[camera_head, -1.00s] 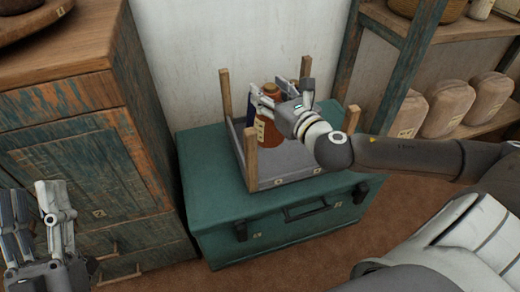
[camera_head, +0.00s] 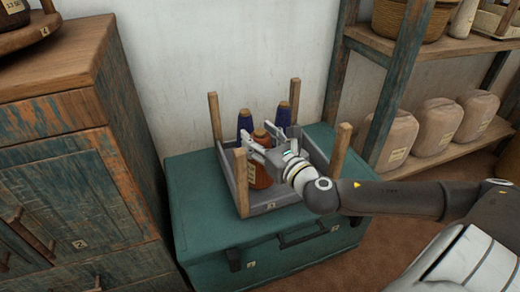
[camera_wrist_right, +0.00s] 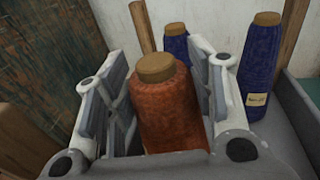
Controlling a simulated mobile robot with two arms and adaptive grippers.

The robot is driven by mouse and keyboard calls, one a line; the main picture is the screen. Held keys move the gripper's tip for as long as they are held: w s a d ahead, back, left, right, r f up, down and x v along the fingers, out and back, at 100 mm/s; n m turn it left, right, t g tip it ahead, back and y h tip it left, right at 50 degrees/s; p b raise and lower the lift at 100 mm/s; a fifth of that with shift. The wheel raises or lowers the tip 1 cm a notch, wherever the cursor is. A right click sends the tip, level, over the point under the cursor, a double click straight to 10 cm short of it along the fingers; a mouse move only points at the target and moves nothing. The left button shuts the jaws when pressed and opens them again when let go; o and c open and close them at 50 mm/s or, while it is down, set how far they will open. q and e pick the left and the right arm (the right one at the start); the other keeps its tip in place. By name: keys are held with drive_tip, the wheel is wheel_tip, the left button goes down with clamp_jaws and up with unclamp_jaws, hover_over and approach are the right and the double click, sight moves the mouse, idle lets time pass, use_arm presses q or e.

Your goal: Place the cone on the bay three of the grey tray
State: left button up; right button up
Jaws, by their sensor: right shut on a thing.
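The orange-brown cone (camera_head: 262,172) with a tan top stands roughly upright between the fingers of my right gripper (camera_head: 268,151), which is shut on it. The cone also shows in the right wrist view (camera_wrist_right: 168,112), between the two fingers. It is over the front part of the grey tray (camera_head: 287,200); whether its base touches the tray floor is hidden. Two dark blue cones stand at the back of the tray, one at left (camera_head: 245,121) and one at right (camera_head: 283,116). My left gripper is out of view.
The tray has wooden corner posts (camera_head: 241,182) that stand up near my right gripper. It sits on a teal chest (camera_head: 200,215). A worn wooden cabinet (camera_head: 60,95) is at left, and a shelf (camera_head: 455,155) with several jars is at right.

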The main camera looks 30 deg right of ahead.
drive_tip(key=shift+f+b, duration=0.45)
drive_tip(key=shift+f, duration=0.8)
drive_tip(key=shift+f, duration=0.15)
drive_tip(key=o, duration=1.5)
